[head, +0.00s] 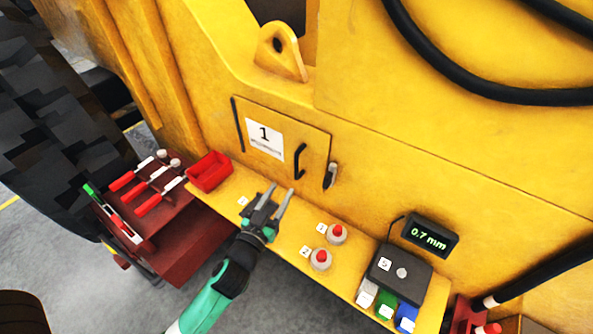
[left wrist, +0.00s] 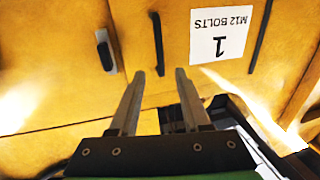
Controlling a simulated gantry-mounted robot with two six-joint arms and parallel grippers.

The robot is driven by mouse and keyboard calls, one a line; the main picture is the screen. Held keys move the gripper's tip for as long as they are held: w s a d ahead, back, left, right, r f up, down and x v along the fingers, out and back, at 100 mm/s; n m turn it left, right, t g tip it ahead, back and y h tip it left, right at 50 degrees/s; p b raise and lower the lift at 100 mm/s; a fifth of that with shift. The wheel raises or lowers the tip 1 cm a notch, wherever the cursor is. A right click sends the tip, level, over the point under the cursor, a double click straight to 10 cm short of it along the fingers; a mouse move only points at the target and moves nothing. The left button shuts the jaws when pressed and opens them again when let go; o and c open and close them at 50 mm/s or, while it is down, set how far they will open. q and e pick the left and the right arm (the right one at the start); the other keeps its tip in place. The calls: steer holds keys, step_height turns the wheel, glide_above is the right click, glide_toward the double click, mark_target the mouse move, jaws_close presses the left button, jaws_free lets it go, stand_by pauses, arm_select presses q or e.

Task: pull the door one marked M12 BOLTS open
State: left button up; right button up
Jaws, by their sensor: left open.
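Door one (head: 308,133) is a yellow panel, shut flush in the yellow machine side. Its white label (head: 264,139) shows a 1; the label in the left wrist view (left wrist: 218,36) reads M12 BOLTS, upside down. A black bar handle (head: 299,161) stands on the door's right part; it also shows in the left wrist view (left wrist: 158,45). A dark latch (head: 330,176) sits just right of the door's edge. My left gripper (head: 281,188) is open and empty, below the handle in the head view. In the left wrist view its fingertips (left wrist: 160,74) straddle the handle's line; contact is not visible.
A yellow ledge (head: 290,222) runs below the door. It carries a red bin (head: 208,171), two red-topped buttons (head: 337,232) and a dark box (head: 399,273). A display (head: 430,235) reads 0.7 mm. Red-handled tools lie on a red stand (head: 170,225) at left.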

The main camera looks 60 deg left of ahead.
mark_target(296, 166)
arm_select(q)
steer(key=x, duration=1.1)
steer(key=shift+w+a+p, duration=0.1)
steer(key=shift+w+p, duration=0.15)
steer(key=shift+p, duration=0.05)
jaws_close()
stand_by(0.8)
